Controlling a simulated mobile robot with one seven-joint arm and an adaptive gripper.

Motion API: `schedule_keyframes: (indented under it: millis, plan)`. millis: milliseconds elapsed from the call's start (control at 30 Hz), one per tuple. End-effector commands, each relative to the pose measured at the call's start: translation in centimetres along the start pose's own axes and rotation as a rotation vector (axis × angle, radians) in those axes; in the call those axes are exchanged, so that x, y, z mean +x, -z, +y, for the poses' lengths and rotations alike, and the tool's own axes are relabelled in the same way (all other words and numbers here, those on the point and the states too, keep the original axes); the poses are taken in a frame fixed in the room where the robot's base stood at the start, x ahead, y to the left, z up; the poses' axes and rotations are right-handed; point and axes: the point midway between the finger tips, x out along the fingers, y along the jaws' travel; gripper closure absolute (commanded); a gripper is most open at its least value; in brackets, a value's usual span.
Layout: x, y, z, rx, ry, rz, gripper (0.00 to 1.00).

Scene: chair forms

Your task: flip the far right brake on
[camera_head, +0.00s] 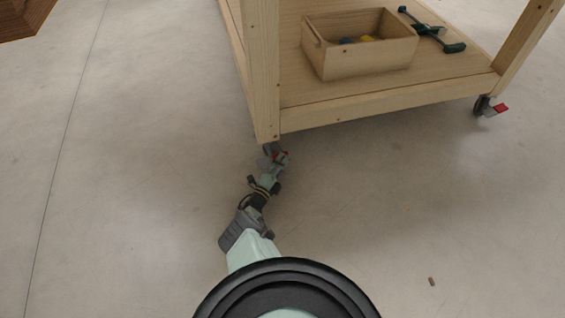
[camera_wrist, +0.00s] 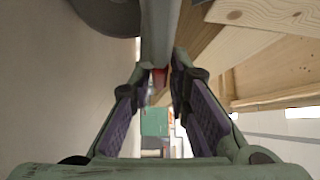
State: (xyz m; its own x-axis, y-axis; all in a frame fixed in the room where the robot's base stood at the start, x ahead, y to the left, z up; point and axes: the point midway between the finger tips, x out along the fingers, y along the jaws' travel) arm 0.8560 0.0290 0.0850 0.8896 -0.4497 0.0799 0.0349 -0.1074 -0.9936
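A wooden workbench stands on casters with red brake levers. In the head view the caster (camera_head: 270,148) under its near left leg has a red brake lever (camera_head: 281,156). Another caster (camera_head: 484,106) at the right corner has a red lever (camera_head: 500,108) sticking outward. My gripper (camera_head: 275,162) is low by the near left caster. In the wrist view my gripper's fingers (camera_wrist: 162,75) stand apart, with a red lever (camera_wrist: 160,77) and a grey metal part (camera_wrist: 160,35) between or just beyond the tips. Whether they touch is unclear. A dark wheel (camera_wrist: 108,14) shows at upper left.
The bench's lower shelf (camera_head: 340,103) carries a wooden box (camera_head: 360,62) with blue and yellow things, and a dark green clamp (camera_head: 432,30). A small brown piece (camera_head: 431,281) lies on the floor at lower right. The floor left of the bench is clear.

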Motion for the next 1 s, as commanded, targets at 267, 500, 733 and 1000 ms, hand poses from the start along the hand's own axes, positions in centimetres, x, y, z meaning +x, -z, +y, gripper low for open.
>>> schedule_keyframes:
  millis: [267, 500, 733, 1000]
  plan:
    - [0.0, 0.0, 0.0, 0.0, 0.0, 0.0, 1.0]
    - [0.0, 0.0, 0.0, 0.0, 0.0, 0.0, 1.0]
    - [0.1, 0.2, -0.4, 0.095, -0.097, 0.0, 1.0]
    - [0.0, 0.1, 0.8, 0.251, -0.251, 0.001, 1.0]
